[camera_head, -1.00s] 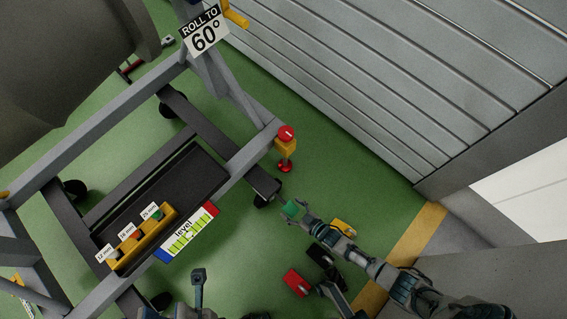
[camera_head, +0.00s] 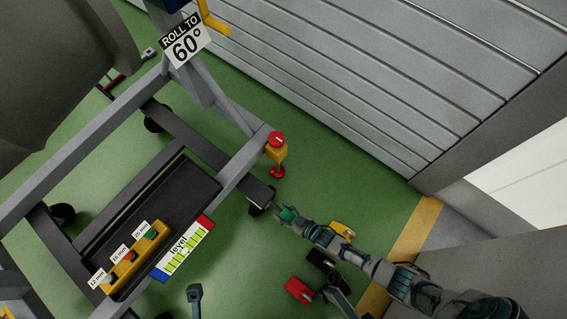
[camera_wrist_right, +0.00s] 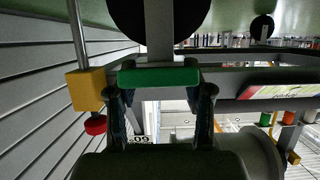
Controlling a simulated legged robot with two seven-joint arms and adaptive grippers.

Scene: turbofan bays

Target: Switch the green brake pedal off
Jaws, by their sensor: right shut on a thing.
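The green brake pedal (camera_head: 288,214) is a small green block near the stand's right-hand caster, low over the green floor. In the right wrist view it is a wide green bar (camera_wrist_right: 158,73) on a grey arm, in front of a black wheel. My right gripper (camera_head: 284,213) is at the pedal, and my arm reaches in from the lower right. In the wrist view its two dark fingers (camera_wrist_right: 160,98) stand at the two ends of the bar, shut on it. The fingers partly hide the pedal in the head view.
A yellow post with a red button (camera_head: 277,140) stands on the stand's corner. A red block (camera_head: 299,290) and a yellow block (camera_head: 342,229) lie near my right arm. A level sign (camera_head: 183,249) is on the frame. Green floor is open toward the shutter wall (camera_head: 370,80).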

